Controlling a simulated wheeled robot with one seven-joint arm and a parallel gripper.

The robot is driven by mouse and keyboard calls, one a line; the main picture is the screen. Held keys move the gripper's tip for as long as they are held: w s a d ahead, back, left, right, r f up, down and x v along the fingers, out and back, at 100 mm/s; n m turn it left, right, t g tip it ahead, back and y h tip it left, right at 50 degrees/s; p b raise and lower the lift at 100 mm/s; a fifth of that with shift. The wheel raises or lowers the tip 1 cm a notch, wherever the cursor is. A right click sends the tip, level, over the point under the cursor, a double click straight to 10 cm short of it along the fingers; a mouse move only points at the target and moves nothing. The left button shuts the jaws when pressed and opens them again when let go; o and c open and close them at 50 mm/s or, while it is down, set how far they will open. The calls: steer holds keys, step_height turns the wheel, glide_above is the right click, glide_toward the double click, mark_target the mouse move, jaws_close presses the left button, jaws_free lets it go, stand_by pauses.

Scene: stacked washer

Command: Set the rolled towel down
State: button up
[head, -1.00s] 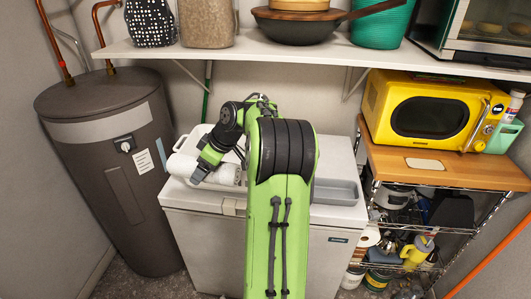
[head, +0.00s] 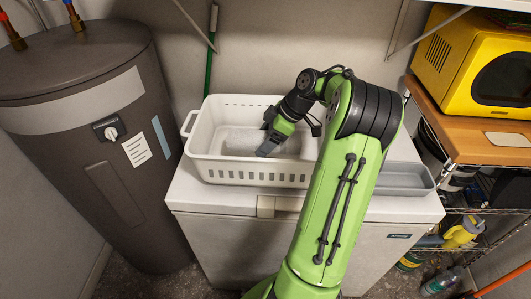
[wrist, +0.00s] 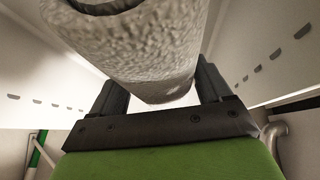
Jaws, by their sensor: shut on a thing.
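The rolled towel (wrist: 130,45) is a pale, rough-textured roll that fills the upper middle of the wrist view. My gripper (wrist: 160,88) is shut on it, with one dark finger on either side. In the head view my gripper (head: 268,148) reaches down inside a white slotted basket (head: 250,178), and the pale towel (head: 238,138) shows beside it within the basket walls. Slotted walls also rise on both sides in the wrist view. I cannot tell whether the towel touches the basket floor.
The basket stands on a white chest freezer (head: 235,237), with a grey tray (head: 408,180) to its right, partly behind my arm. A dark water heater (head: 90,130) stands at the left. A yellow microwave (head: 470,65) sits on a wooden-topped rack at the right.

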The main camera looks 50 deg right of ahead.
step_height(320, 180, down, 5)
steer(key=shift+w+r+b, duration=0.15)
steer(key=shift+b, duration=0.5)
steer(key=shift+r, duration=0.1)
